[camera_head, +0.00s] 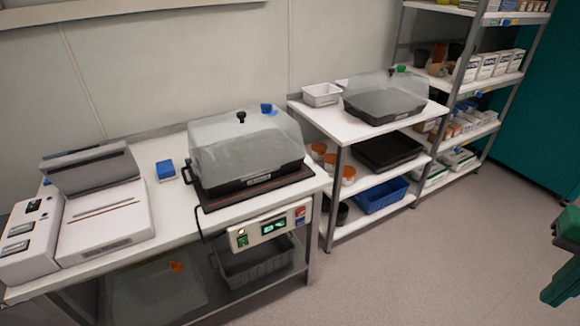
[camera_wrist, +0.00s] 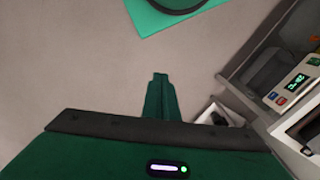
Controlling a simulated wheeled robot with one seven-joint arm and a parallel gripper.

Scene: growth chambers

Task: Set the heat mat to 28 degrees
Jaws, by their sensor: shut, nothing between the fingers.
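The heat mat (camera_head: 215,203) is a flat black mat on the left bench, under a black tray with a clear dome. Its pale controller box (camera_head: 270,228) is fixed at the bench's front edge, with a lit green display, a green button at left, and red and blue buttons at right. The controller also shows at the right of the wrist view (camera_wrist: 290,88), its display lit. The digits are too small to read surely. My gripper (camera_wrist: 160,78) is shut and empty, over bare floor, apart from the controller. A green part of my arm shows at the head view's right edge.
A grey-white device (camera_head: 105,222) and a small blue box (camera_head: 166,170) stand on the left bench. A grey crate (camera_head: 250,262) sits beneath. A second bench (camera_head: 330,122) holds another domed tray (camera_head: 385,95). Shelving stands at back right. The floor (camera_head: 430,260) in front is clear.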

